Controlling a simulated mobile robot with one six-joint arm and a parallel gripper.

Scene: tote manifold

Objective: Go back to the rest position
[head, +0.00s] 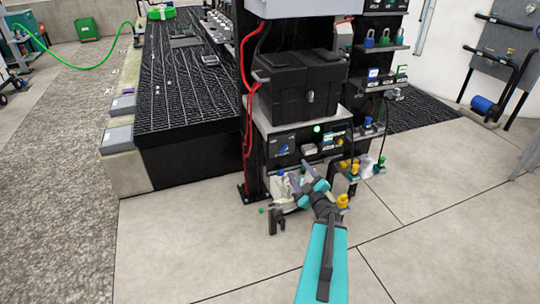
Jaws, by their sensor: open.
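My teal and dark arm reaches up from the bottom of the head view, right of the middle. My gripper (299,176) is at its far end, in front of the lower shelves of a rack. Its two grey fingers stand apart and I see nothing held between them. The small goods behind the fingers are partly hidden by the gripper. I cannot tell whether the gripper touches the rack.
A black lidded tote (300,93) sits on the rack above the gripper. Small bins (285,146) and yellow fittings (343,200) are close by. A dark grated platform (185,100) stands at the left. The concrete floor (440,230) is clear at the front right.

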